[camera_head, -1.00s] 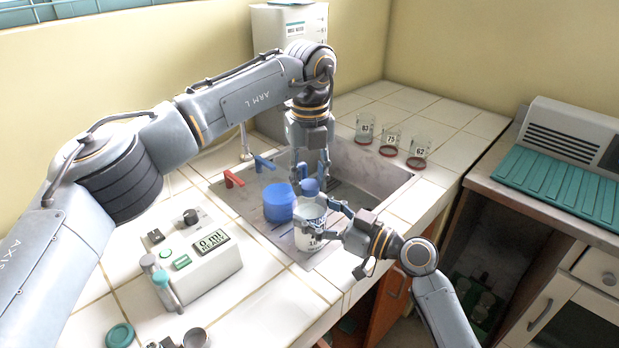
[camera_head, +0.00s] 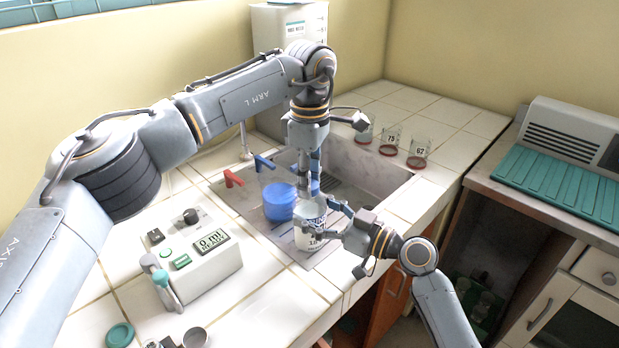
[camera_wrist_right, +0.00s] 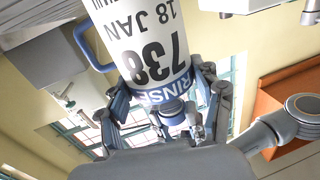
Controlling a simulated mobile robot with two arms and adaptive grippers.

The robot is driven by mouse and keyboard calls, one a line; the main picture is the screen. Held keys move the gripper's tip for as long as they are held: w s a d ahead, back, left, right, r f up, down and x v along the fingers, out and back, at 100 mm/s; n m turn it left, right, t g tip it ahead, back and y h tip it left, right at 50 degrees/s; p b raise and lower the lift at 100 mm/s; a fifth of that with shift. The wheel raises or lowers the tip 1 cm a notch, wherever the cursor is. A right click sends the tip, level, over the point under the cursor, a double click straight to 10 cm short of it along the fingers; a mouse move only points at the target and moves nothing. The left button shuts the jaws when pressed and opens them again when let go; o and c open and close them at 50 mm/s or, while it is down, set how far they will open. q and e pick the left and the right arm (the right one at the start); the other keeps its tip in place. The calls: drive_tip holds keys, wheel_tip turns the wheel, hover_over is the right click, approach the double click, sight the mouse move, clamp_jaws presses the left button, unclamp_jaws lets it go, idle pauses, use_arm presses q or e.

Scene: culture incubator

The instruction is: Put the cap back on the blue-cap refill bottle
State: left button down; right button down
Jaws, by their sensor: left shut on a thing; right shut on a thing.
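The refill bottle (camera_head: 309,238), white with dark print, stands upright at the sink's front edge. My right gripper (camera_head: 327,222) is shut on it from the right. In the right wrist view the bottle (camera_wrist_right: 148,40) fills the top, with "738", "18 JAN" and a blue band, between the right gripper's fingers (camera_wrist_right: 165,98). My left gripper (camera_head: 309,188) points down right over the bottle's mouth. It is shut on the blue cap, now mostly hidden behind its fingers. I cannot tell whether the cap touches the bottle neck.
Several numbered glasses (camera_head: 418,152) stand behind the sink. A device with a "0 ml" display (camera_head: 205,270) is on the tiled counter at left. A teal lid (camera_head: 120,335) lies nearby.

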use_arm(q)
drive_tip(key=shift+m, duration=0.9)
drive_tip(key=c, duration=0.9)
unclamp_jaws()
drive_tip(key=shift+r, duration=2.3)
drive_tip(key=shift+c, duration=0.3)
